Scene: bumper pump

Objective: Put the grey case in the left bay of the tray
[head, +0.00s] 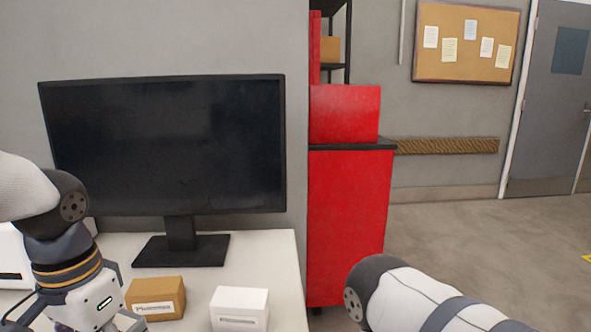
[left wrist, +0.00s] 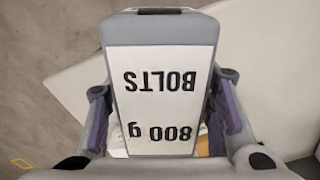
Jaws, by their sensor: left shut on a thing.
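The grey case (left wrist: 160,60) fills the middle of the left wrist view. It has a white label reading "BOLTS 800 g", upside down in that view. My left gripper (left wrist: 162,112) is shut on it, with a purple-padded finger on each side. In the head view my left arm comes in from the left over the white table, and its gripper is cut off by the bottom edge. The grey case does not show there. No tray can be made out in either view. My right arm is at lower right in the head view; its gripper is out of frame.
A black monitor (head: 170,145) stands at the back of the white table (head: 268,262). A brown box (head: 155,298) and a white box (head: 239,309) sit in front of it. A red cabinet (head: 345,215) stands right of the table. Open floor lies farther right.

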